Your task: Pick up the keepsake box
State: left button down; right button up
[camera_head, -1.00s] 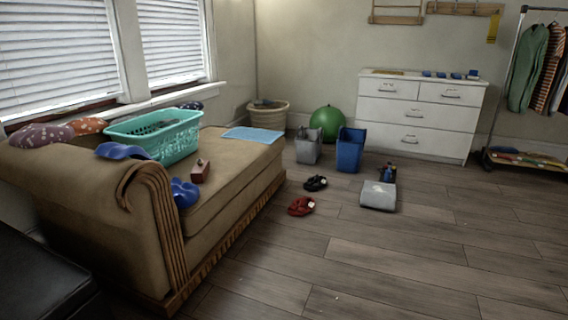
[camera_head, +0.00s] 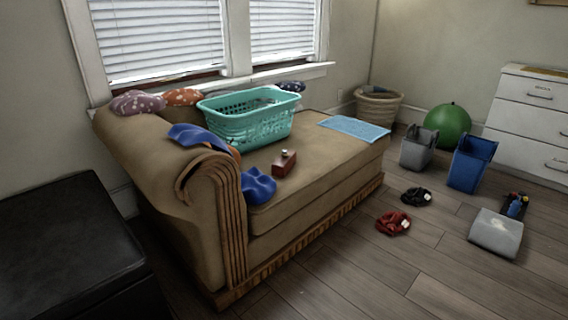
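A small reddish-brown box (camera_head: 284,165), which looks like the keepsake box, sits on the seat of the tan chaise sofa (camera_head: 325,160). It has a small pale piece on top. It lies in front of the teal laundry basket (camera_head: 250,126) and right of a blue cloth-like item (camera_head: 258,185). Neither of my grippers is in view.
A black bench (camera_head: 70,240) stands at the lower left. A light blue towel (camera_head: 355,127) lies on the sofa's far end. Red shoes (camera_head: 393,223), dark shoes (camera_head: 416,196), a grey box (camera_head: 496,233) and a blue bin (camera_head: 470,161) stand on the floor. The front floor is clear.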

aim_at(280, 167)
jog(key=i+u, duration=0.1)
jog(key=u, duration=0.7)
jog(key=i+l+u, duration=0.25)
jog(key=l+u, duration=0.25)
jog(key=l, duration=0.15)
jog(key=i+l+u, duration=0.25)
jog(key=l+u, duration=0.25)
jog(key=l, duration=0.25)
